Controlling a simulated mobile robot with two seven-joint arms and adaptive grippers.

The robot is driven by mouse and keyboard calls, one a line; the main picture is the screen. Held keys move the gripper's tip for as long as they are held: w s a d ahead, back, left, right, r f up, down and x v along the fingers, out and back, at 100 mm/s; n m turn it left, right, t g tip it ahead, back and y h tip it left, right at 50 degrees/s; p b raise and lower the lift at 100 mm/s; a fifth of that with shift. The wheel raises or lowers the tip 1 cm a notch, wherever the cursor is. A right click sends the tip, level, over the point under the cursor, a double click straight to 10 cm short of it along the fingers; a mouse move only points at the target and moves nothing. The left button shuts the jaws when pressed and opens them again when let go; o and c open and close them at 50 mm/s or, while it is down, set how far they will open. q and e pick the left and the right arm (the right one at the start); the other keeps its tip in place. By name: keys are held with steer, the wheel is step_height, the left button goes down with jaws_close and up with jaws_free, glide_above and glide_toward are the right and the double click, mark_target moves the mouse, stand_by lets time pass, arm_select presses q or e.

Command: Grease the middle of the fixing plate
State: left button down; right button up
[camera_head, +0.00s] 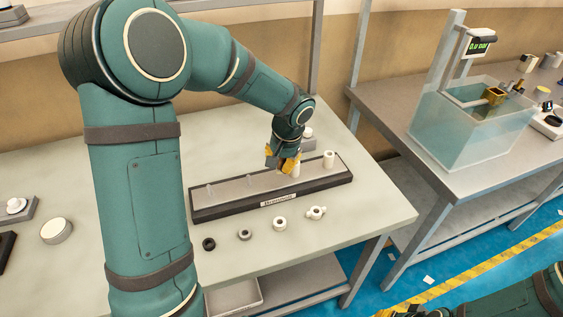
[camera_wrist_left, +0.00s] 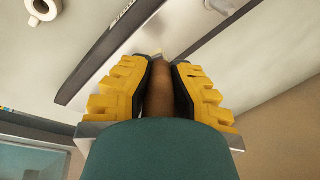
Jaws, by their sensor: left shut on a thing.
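The fixing plate appears to be the long grey strip (camera_head: 232,190) in a dark labelled base on the table; its label is too small to read. Thin clear pins stand on its left part and white cylinders (camera_head: 329,159) toward its right end. My left gripper (camera_head: 284,163) is over the right half of the strip, pointing down. In the left wrist view, its yellow fingers (camera_wrist_left: 159,88) are shut on a brown rod-like tool (camera_wrist_left: 159,97), its tip toward the strip. Whether the tip touches is hidden.
In front of the base lie a black ring (camera_head: 209,244), a grey ring (camera_head: 245,234), a white ring (camera_head: 280,223) and an eared white part (camera_head: 316,212). A round tin (camera_head: 56,231) sits at left. A clear tank (camera_head: 468,128) stands on the right table.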

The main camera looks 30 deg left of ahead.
arm_select(q)
steer(key=shift+w+a+r+p, duration=0.15)
steer(key=shift+w+a+p, duration=0.3)
steer(key=shift+w+a, duration=0.6)
steer(key=shift+s, duration=0.1)
steer(key=c, duration=1.7)
jaws_free()
jaws_close()
steer(key=a+p+v, duration=0.1)
steer(key=p+v, duration=0.4)
steer(key=v, duration=0.2)
steer(key=shift+w+a+r+p, duration=0.25)
steer(key=shift+r+p, duration=0.15)
steer(key=shift+r, duration=0.15)
